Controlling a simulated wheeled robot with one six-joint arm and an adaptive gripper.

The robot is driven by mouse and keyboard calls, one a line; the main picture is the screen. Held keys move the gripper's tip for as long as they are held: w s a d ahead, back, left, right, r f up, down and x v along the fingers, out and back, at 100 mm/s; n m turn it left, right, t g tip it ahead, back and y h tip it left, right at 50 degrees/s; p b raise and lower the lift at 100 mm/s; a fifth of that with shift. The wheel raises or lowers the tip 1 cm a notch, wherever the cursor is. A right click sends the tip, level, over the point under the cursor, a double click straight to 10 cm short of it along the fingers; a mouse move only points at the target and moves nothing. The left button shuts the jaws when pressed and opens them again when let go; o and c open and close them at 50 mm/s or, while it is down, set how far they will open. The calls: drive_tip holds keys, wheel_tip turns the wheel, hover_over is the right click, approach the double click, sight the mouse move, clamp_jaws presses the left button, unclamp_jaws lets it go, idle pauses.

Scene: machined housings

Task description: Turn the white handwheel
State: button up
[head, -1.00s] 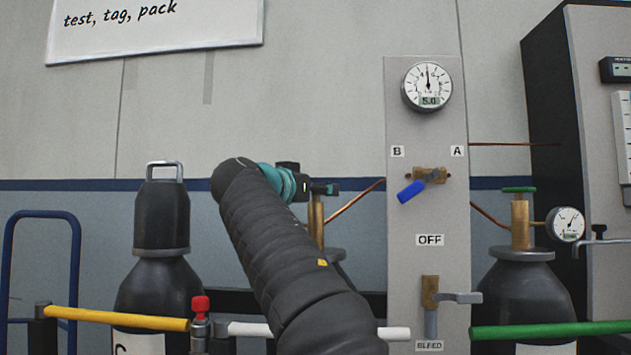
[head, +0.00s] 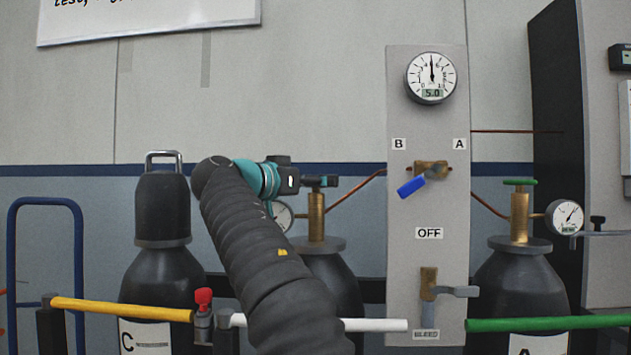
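I cannot make out the white handwheel; my gripper covers the top of the middle cylinder's brass valve (head: 317,218). That valve stands upright on a dark cylinder (head: 328,272), partly hidden behind my arm. My gripper (head: 326,182) reaches in from the left, roughly level, with its dark fingers at the valve's top in the picture. I cannot tell whether the fingers touch anything or whether they are open or shut.
A grey panel (head: 402,285) with a gauge (head: 431,77) and blue lever (head: 411,187) stands right of the valve. A green handwheel (head: 519,182) tops the right cylinder. White (head: 375,325), yellow (head: 120,309) and green (head: 550,323) rails cross in front. A capped cylinder (head: 162,212) stands left.

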drive_tip(key=o, duration=1.2)
drive_tip(key=shift+c, duration=0.2)
drive_tip(key=v, duration=1.2)
